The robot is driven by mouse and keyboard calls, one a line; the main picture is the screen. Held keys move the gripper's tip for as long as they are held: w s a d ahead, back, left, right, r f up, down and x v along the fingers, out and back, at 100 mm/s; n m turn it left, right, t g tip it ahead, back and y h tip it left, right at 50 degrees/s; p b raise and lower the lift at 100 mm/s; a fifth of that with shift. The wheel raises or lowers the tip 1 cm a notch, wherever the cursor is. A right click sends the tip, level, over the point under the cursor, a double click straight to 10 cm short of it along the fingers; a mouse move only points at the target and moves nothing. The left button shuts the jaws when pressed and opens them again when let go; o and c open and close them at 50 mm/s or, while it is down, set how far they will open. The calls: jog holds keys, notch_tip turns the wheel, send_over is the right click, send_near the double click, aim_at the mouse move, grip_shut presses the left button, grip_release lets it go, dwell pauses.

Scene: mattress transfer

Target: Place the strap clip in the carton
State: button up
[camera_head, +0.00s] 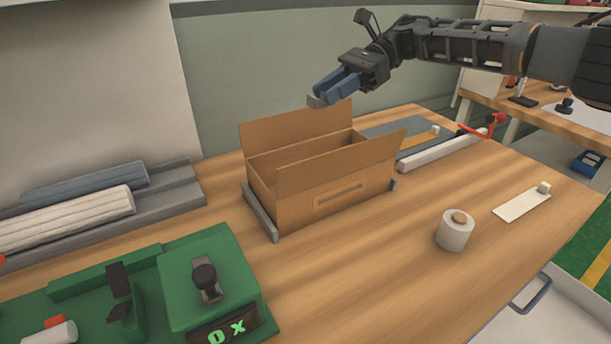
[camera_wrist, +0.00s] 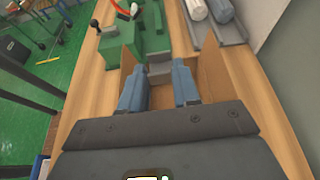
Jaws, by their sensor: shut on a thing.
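The strap clip (camera_head: 316,102) looks like a small grey block at the tips of my gripper (camera_head: 332,93). My gripper's blue fingers are shut on it, and it also shows between the fingers in the wrist view (camera_wrist: 159,71). The open brown carton (camera_head: 345,196) stands on the bench, its long flaps raised. In the wrist view, parts of the carton (camera_wrist: 211,78) show beside the fingers.
Grey brackets (camera_head: 260,213) flank the carton. A green fixture (camera_head: 212,275) stands front left, with pale rolls (camera_head: 70,215) on a grey rack behind it. A white roll (camera_head: 454,233) and a white strip (camera_head: 519,206) lie right. Bare wood lies in front of the carton.

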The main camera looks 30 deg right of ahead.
jog(key=s+a+f+p, duration=0.2)
jog(key=a+f+p, duration=0.1)
jog(key=a+f, duration=0.8)
jog(key=shift+a, duration=0.15)
jog(key=shift+f+b, duration=0.65)
jog(key=o, duration=1)
jog(key=shift+o, duration=0.2)
